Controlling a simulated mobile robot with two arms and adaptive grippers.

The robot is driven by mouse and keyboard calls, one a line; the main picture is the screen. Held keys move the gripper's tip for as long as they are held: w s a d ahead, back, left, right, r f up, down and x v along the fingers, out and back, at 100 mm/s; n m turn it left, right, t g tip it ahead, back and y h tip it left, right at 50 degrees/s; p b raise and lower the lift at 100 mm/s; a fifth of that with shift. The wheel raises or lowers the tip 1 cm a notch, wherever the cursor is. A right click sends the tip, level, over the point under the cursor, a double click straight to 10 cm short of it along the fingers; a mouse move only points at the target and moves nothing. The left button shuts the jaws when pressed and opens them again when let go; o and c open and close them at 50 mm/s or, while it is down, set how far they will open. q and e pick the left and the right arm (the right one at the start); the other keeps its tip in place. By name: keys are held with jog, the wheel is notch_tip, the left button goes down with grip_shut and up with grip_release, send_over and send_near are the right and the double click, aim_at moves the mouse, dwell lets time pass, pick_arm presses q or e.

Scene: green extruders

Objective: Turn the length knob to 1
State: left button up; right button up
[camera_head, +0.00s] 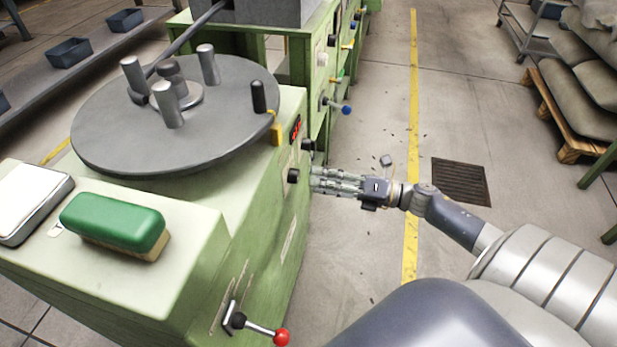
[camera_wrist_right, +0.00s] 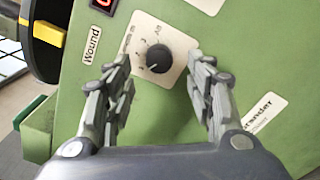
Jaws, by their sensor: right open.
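The knob (camera_wrist_right: 158,57) is black and round, on a pale dial plate (camera_wrist_right: 140,33) with small markings, on the green machine's side panel. Its label is too small to read surely; a "Wound" label (camera_wrist_right: 92,46) is beside it. In the head view a black knob (camera_head: 293,176) shows side-on at the panel, just off my right fingertips. My right gripper (camera_head: 313,182) is open and faces the panel. In the right wrist view its two fingers (camera_wrist_right: 162,82) stand either side of and below the knob, apart from it. My left gripper is not in view.
The green machine (camera_head: 262,200) carries a grey turntable (camera_head: 110,135) and a green-topped brush (camera_head: 112,222). A red-ball lever (camera_head: 281,337) juts out low at the front, and a blue-ball lever (camera_head: 346,110) farther back. The floor to the right is mostly clear around a drain grate (camera_head: 460,181).

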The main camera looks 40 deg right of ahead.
jog(key=v, duration=0.7)
jog(key=shift+d, duration=0.1)
